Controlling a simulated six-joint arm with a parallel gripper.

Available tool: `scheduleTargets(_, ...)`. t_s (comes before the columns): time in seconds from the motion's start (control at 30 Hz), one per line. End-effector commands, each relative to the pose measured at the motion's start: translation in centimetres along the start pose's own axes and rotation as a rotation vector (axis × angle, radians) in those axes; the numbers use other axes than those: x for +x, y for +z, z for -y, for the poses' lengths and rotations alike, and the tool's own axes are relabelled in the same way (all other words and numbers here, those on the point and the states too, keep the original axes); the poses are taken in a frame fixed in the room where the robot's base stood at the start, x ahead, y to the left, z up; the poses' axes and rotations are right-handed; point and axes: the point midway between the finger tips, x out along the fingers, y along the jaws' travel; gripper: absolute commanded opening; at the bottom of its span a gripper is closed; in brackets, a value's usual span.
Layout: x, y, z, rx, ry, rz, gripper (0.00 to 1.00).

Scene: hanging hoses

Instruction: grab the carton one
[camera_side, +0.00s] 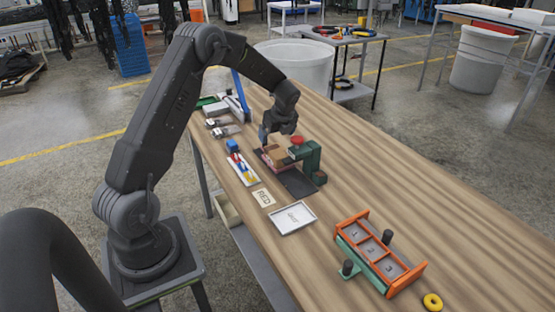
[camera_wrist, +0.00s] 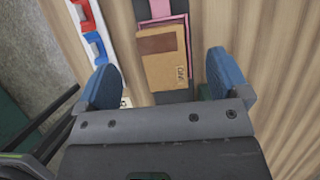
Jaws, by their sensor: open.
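The carton (camera_wrist: 164,70) is a tan cardboard piece with a darker brown patch and a small printed mark. In the wrist view it lies between and beyond my open fingers, nearer the middle of the gap. In the side view the carton (camera_side: 277,157) lies on a dark mat, partly hidden by my gripper. My gripper (camera_side: 279,137) is just above it, pointing down. In the wrist view my gripper (camera_wrist: 162,85) has two blue fingertips wide apart with nothing held between them. A pink-edged item (camera_wrist: 158,22) shows under the carton's far side.
A green clamp-like fixture (camera_side: 312,160) with a red top stands close right of the carton. A white tray with coloured pieces (camera_side: 242,168) is to the left.

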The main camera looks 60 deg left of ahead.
Motion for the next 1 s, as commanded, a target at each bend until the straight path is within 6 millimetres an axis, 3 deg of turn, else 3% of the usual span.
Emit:
scheduleTargets(0.37,4.4,-2.0,0.0,0.0,0.002,-0.003,0.94)
scheduleTargets(0.53,6.7,-1.9,0.0,-0.002,0.001,-0.002,0.94)
scheduleTargets(0.87,7.3,-1.9,0.0,-0.002,-0.001,-0.002,0.94)
scheduleTargets(1.0,7.3,-1.9,0.0,-0.002,-0.001,-0.002,0.8)
